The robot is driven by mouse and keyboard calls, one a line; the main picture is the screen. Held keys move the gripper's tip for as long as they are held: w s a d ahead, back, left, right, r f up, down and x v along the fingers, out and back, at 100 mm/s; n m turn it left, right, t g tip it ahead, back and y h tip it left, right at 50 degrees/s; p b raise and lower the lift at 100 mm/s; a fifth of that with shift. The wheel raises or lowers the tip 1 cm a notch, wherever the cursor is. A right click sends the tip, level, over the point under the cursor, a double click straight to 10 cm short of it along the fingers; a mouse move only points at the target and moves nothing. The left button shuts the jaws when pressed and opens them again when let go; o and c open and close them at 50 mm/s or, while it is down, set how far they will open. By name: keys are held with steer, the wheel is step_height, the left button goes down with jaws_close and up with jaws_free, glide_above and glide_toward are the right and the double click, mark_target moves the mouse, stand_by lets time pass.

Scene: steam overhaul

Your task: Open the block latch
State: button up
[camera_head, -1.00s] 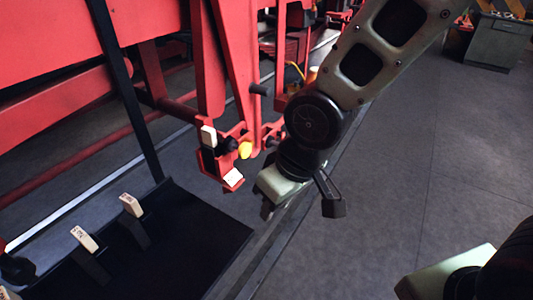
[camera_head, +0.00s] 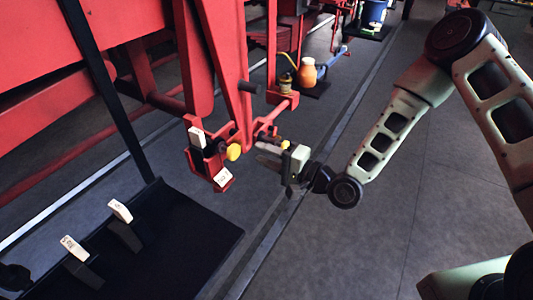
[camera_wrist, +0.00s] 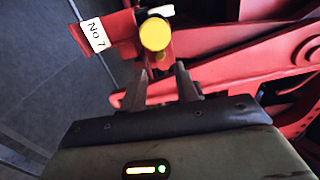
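A red bracket on the red frame carries a round yellow knob (camera_head: 233,152), a white upright tab (camera_head: 197,138) and a white tag (camera_head: 222,178). I cannot tell for sure which of these parts is the block latch. In the wrist view the yellow knob (camera_wrist: 155,34) lies just beyond my fingertips, and the tag (camera_wrist: 96,35) reads "No 7". My gripper (camera_head: 268,154) points left toward the bracket from its right side. In the wrist view my gripper's (camera_wrist: 160,80) two fingers stand apart with nothing held between them.
Red beams (camera_head: 240,60) rise close behind the bracket. A black tray (camera_head: 180,245) with white-tipped levers (camera_head: 120,211) lies at lower left. An orange jar (camera_head: 307,72) and a blue bucket (camera_head: 373,12) stand farther back. The grey floor at right (camera_head: 430,190) is clear.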

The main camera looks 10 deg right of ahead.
steer(key=x, duration=0.7)
stand_by(0.3)
jaws_close()
stand_by(0.4)
steer(key=shift+f, duration=0.1)
stand_by(1.0)
